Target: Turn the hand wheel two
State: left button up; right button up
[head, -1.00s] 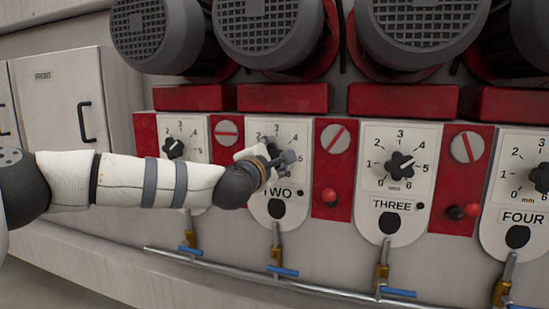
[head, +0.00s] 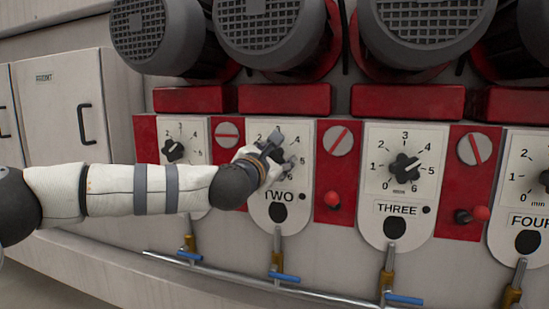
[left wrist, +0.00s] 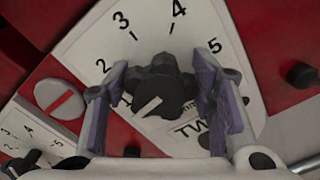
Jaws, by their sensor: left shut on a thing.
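Hand wheel two is a black lobed knob (left wrist: 160,88) with a white pointer line, on a white numbered dial plate (head: 280,203) marked TWO. In the left wrist view its pointer line lies toward the lower left of the knob, and the dial appears tilted. My left gripper (head: 276,152) is at the knob and mostly hides it in the head view. In the left wrist view the gripper's two purple-grey fingers (left wrist: 165,100) stand on either side of the knob, shut on it. My right gripper is not in view.
Dial three (head: 404,167) is to the right and a first dial (head: 173,150) to the left. Red-ball levers (head: 332,198) stick out between plates. Blue-handled valves (head: 285,278) and a pipe run below; large motors (head: 268,30) overhang above.

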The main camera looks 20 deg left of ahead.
pick_arm(q)
jog(key=shift+r, duration=0.2)
jog(key=o, duration=1.2)
jog(key=shift+c, duration=0.2)
jog(key=shift+f, duration=0.1)
jog(key=s, duration=1.2)
jog(key=shift+a, duration=0.2)
